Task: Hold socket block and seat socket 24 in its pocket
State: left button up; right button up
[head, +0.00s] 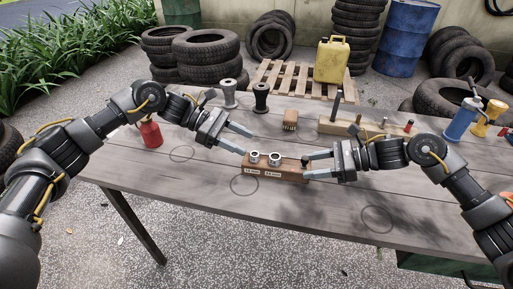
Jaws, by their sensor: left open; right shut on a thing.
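The wooden socket block (288,177) lies near the middle of the table, with small white labels on its front that are too small to read. Two silvery sockets stand on it: a left socket (254,156) and another socket (274,159). Which one is socket 24, and how deep each sits, I cannot tell. My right gripper (307,166) is shut on the block's right end, one finger at the far side and one at the near side. A small dark shape shows by its far fingertip. My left gripper (242,142) is open and empty, above and behind the block's left end.
The front of the table is clear.

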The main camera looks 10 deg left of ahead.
pick_arm(q)
jog(key=shift+v, duration=1.05)
pick_arm(e)
jog(key=o, duration=1.2)
jog(key=v, duration=1.2)
